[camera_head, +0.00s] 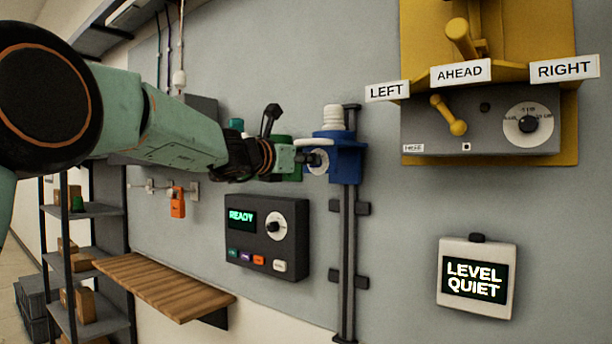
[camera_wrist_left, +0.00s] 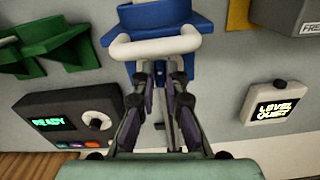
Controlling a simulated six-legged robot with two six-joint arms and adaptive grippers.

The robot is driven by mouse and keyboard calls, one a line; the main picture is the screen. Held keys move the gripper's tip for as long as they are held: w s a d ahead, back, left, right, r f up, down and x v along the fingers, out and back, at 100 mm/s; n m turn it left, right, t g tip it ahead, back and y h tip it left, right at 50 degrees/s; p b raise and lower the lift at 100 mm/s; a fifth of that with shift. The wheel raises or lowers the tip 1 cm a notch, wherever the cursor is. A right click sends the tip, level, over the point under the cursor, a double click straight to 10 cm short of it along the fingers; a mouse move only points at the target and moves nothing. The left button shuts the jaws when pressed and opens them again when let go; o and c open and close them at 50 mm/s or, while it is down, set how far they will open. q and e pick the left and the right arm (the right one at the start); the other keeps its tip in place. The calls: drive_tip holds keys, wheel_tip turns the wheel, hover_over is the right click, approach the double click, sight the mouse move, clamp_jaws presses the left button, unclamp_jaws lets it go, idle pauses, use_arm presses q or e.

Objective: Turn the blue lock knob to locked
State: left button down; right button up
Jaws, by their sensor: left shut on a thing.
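A blue lock unit (camera_head: 346,160) sits on a dark vertical rail, with a pale ribbed piece on top and a round white part (camera_head: 319,161) on its left side. My left gripper (camera_head: 309,159) reaches it from the left and is shut at that white part. In the left wrist view the blue lock (camera_wrist_left: 158,17) is at the top with a curved white handle (camera_wrist_left: 155,48) across it. The left fingertips (camera_wrist_left: 160,76) meet at this handle. The exact hold is partly hidden, and no lock marking is readable. My right gripper is not in view.
A dark panel (camera_head: 267,238) reading READY, with a dial and buttons, is below left. A yellow-backed lever box (camera_head: 480,122) is upper right, above a LEVEL QUIET display (camera_head: 477,279). A wooden shelf (camera_head: 165,284) juts out at lower left. Green parts (camera_wrist_left: 50,52) are close beside the lock.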

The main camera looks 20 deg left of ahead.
use_arm(q)
drive_tip(key=shift+s+d+m+b, duration=0.1)
drive_tip(key=shift+m+b, duration=2.5)
drive_tip(key=shift+m, duration=1.2)
drive_tip(key=shift+r, duration=0.2)
drive_tip(key=c, duration=1.8)
unclamp_jaws()
drive_tip(key=shift+o, duration=0.6)
drive_tip(key=shift+f, duration=0.1)
drive_tip(key=v, duration=0.7)
drive_tip(key=shift+s, duration=0.2)
